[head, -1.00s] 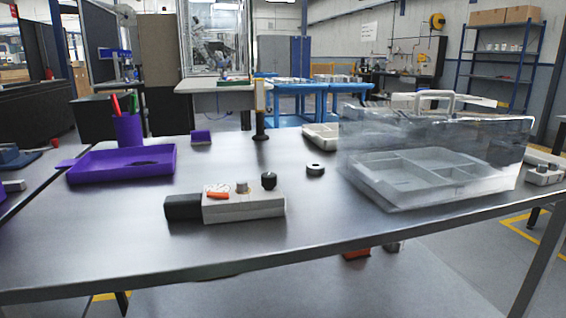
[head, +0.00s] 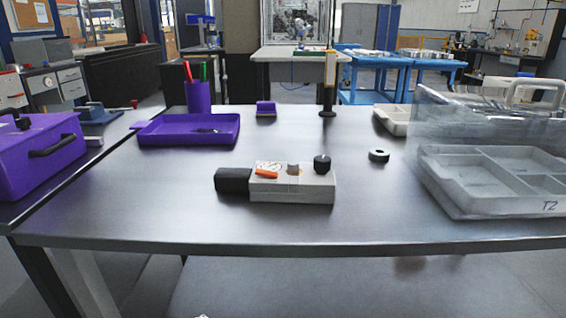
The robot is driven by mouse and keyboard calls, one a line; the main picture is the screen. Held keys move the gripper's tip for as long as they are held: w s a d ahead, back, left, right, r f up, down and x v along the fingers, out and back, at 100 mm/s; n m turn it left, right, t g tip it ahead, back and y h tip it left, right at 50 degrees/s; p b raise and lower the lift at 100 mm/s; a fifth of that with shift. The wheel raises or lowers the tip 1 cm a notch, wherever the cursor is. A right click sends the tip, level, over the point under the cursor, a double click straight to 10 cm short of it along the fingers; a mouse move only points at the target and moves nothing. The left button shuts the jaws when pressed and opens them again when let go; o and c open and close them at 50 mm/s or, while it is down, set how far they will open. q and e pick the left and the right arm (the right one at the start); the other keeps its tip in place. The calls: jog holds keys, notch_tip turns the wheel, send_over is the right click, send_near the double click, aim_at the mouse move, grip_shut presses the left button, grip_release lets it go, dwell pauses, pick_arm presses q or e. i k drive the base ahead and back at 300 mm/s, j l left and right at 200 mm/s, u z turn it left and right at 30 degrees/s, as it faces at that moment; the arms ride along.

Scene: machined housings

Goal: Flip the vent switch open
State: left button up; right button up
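A small beige housing (head: 312,190) with a black block (head: 232,180) on its left end lies on the metal table, near the middle of the head view. On its top are an orange lever (head: 266,174), a grey knob (head: 293,169) and a black round knob (head: 322,163). The orange lever lies nearly flat, pointing left to right beside a round marking. I cannot tell from here whether this is the vent switch or how it is set. Neither of my grippers is in view.
A purple tray (head: 165,141) and a purple pen cup (head: 198,97) stand at the back left. A grey compartment tray (head: 455,205) with a clear cover is at the right. A black ring (head: 379,155) lies behind the housing. The table front (head: 200,226) is clear.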

aim_at(260, 172)
jog(key=k+l+u, duration=0.65)
jog(key=k+l, duration=0.2)
